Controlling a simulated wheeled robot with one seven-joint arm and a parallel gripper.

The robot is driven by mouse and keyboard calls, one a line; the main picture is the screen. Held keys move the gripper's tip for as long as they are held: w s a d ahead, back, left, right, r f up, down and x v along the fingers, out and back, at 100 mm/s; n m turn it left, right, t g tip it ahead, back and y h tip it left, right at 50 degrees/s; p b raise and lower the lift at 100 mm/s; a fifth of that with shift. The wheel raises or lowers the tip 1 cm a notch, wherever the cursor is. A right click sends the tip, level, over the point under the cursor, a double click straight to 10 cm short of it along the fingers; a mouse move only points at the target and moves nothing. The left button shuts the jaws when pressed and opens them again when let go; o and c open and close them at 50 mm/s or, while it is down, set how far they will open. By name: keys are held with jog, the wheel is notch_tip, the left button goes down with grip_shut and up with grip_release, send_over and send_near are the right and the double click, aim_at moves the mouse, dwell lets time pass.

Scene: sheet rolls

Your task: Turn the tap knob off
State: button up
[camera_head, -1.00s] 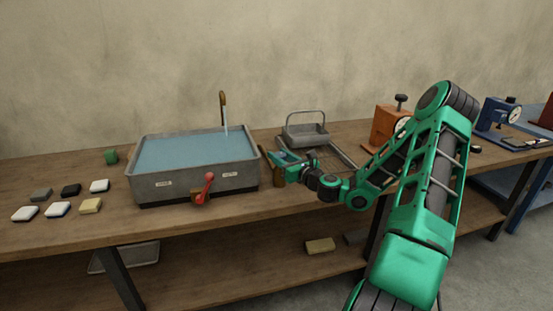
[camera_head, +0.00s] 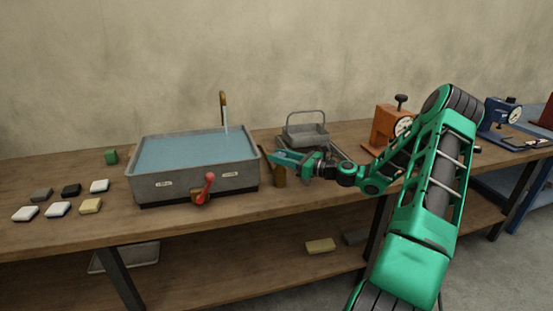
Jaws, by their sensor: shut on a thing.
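The grey sink tank (camera_head: 157,186) stands on the bench, filled with blue water. A thin brown tap (camera_head: 223,97) rises at its back, and a pale stream runs from it into the water. The red tap knob (camera_head: 208,184) is a lever on a brown mount at the tank's front, tilted up and slightly right. My green gripper (camera_head: 277,157) is just right of the tank, well apart from the knob. It is shut on what looks like a brown wooden piece (camera_head: 279,179); the fingers partly hide the grip.
A grey handled basket (camera_head: 306,135) stands behind my gripper. An orange gauge device (camera_head: 388,127) is farther right. The bench front (camera_head: 160,222) is clear.

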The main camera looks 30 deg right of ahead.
jog(key=shift+d+n+g+y, duration=0.1)
jog(key=shift+n+g+y, duration=0.9)
jog(key=shift+y, duration=0.4)
jog(key=o, duration=1)
jog(key=shift+d, duration=0.1)
jog(key=shift+o, duration=0.2)
jog(key=v, duration=1)
jog(key=shift+s+d, duration=0.15)
jog(key=shift+d, duration=0.1)
